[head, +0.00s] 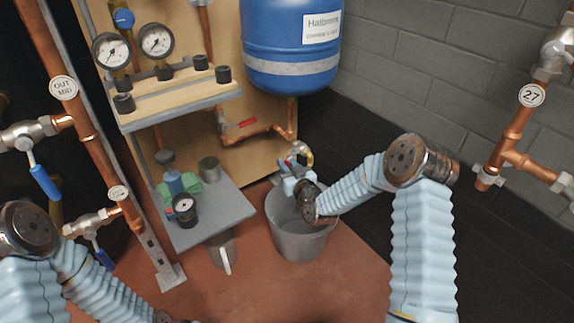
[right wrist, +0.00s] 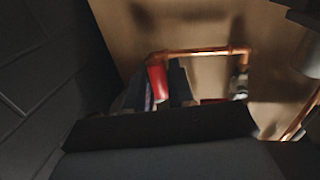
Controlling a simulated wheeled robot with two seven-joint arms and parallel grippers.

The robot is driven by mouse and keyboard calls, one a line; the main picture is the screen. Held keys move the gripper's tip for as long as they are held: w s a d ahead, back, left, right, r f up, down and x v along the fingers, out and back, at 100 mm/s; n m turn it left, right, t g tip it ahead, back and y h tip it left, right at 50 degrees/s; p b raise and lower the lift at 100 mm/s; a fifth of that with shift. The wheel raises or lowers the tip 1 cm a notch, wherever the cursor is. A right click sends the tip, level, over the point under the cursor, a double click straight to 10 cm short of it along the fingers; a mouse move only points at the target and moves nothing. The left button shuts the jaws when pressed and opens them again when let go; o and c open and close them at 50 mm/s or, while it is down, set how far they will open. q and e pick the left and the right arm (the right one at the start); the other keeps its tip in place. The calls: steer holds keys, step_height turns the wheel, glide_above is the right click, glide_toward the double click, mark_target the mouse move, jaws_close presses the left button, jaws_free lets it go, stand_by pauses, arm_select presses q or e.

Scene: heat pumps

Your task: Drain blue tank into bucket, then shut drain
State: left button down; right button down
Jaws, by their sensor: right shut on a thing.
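The blue tank (head: 292,40) hangs on the wooden board, with a grey band near its bottom. A copper pipe (head: 270,130) runs below it and carries a red lever (head: 247,122). The grey metal bucket (head: 300,243) stands on the floor below the tank; its inside is partly hidden by my right arm. My right gripper (head: 298,158) is at the drain outlet above the bucket's rim. It is shut on a red drain handle, which shows between the dark fingers in the right wrist view (right wrist: 157,80). My left gripper is out of view; only its arm shows at lower left.
A grey shelf (head: 215,218) with a small pump and gauge stands left of the bucket. Two gauges (head: 157,40) sit above it. Copper pipes with valves stand at left (head: 95,170) and right (head: 510,130). The floor before the bucket is clear.

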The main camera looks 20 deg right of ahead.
steer(key=shift+s+r+g+p, duration=0.3)
steer(key=shift+g+p, duration=0.6)
steer(key=shift+p, duration=0.2)
steer(key=s+r+g+h+p, duration=0.1)
steer(key=g+p, duration=0.3)
steer(key=p, duration=0.2)
steer(key=s+d+r+n+g+h+p, duration=0.1)
steer(key=g+p, duration=0.4)
steer(key=p, duration=0.1)
steer(key=s+n+g+h+p, duration=0.1)
steer(key=g+h+p, duration=0.1)
steer(key=g+p, duration=0.2)
steer(key=shift+s+d+r+g+p, duration=0.1)
steer(key=shift+d+r+g+p, duration=0.2)
steer(key=shift+p, duration=1.15)
steer(key=shift+a+r, duration=0.1)
steer(key=shift+r, duration=0.05)
steer(key=c, duration=1.1)
jaws_free()
steer(key=shift+c, duration=0.2)
steer(key=shift+r, duration=0.1)
steer(key=v, duration=0.7)
steer(key=shift+a, duration=0.2)
